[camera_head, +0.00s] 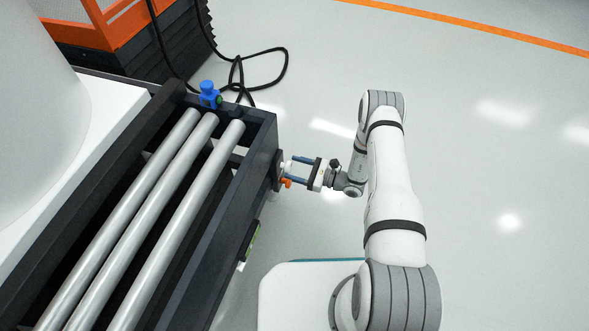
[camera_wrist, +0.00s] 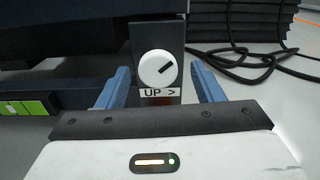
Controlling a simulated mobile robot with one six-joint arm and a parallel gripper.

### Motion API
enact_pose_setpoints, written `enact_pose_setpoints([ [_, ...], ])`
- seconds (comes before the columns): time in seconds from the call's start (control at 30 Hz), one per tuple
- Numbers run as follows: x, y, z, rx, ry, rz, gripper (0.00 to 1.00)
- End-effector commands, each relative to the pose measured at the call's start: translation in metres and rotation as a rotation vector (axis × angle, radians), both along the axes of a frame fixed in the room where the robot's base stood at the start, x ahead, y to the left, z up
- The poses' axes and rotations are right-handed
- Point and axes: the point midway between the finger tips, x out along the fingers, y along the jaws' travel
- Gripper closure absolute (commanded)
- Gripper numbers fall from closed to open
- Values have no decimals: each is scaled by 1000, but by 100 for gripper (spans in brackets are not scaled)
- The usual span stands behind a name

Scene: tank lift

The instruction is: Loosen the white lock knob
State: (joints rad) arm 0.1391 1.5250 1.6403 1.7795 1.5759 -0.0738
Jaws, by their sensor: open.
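In the head view the knob is small at the right end face of the dark roller frame (camera_head: 262,135), partly hidden by the fingers. My gripper (camera_head: 295,170) is open with its blue fingers pointing left at that face. In the wrist view the fingers stand apart on both sides of the knob, with gaps visible. I cannot tell how far the fingertips reach along it.
An orange part (camera_head: 286,182) sits just below the knob. A blue fitting (camera_head: 209,95) stands on the frame's far corner. Black cable (camera_head: 262,56) loops on the floor behind. A green-marked part (camera_head: 253,240) is on the frame's side. Floor to the right is clear.

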Motion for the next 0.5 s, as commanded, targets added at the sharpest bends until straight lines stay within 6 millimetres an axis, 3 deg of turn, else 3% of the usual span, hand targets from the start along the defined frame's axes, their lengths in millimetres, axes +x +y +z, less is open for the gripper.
enact_pose_setpoints([
  [0.17, 0, 0, 0, 0, 0, 0, 41],
  [0.5, 0, 0, 0, 0, 0, 0, 69],
])
